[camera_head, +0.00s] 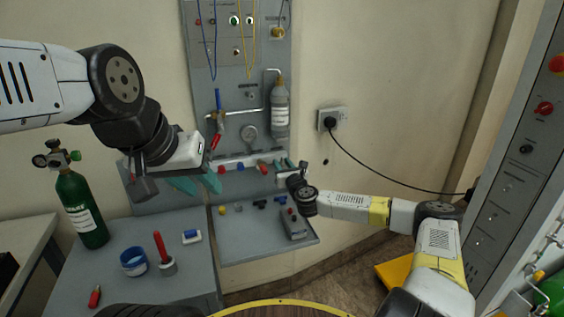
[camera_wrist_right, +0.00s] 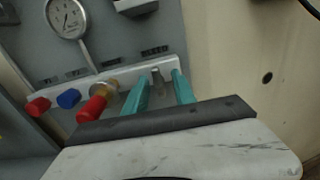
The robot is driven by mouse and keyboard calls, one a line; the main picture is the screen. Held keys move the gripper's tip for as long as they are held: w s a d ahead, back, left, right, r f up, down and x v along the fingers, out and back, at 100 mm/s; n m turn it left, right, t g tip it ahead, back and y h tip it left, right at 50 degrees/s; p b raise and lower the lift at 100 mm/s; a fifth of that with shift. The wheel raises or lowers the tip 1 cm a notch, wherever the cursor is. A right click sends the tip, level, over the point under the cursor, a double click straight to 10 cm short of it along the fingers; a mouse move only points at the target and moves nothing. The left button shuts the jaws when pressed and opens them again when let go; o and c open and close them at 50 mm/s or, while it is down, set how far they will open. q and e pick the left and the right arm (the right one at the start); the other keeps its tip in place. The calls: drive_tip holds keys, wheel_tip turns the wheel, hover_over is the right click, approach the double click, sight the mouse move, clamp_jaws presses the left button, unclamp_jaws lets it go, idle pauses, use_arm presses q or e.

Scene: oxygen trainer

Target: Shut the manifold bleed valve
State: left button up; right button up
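The manifold (camera_wrist_right: 125,72) is a pale bar on the grey wall panel; it also shows in the head view (camera_head: 235,161). The bleed valve (camera_wrist_right: 157,76) is a small grey stem at its right end, under a label reading "BLEED". My right gripper (camera_wrist_right: 160,86) has its two teal fingers apart, one on each side of this stem. Gaps show beside the stem, and its lower part is hidden by the gripper. In the head view the right gripper (camera_head: 286,163) is at the manifold's right end. My left gripper (camera_head: 198,183) is open and empty, above the left bench.
Left of the bleed valve are a red-handled valve (camera_wrist_right: 96,104), a blue knob (camera_wrist_right: 68,98) and a red knob (camera_wrist_right: 38,106). A gauge (camera_wrist_right: 67,17) is above. A grey shelf (camera_head: 255,240) holds small parts below. A green cylinder (camera_head: 82,208) stands on the left bench.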

drive_tip(key=v, duration=0.8)
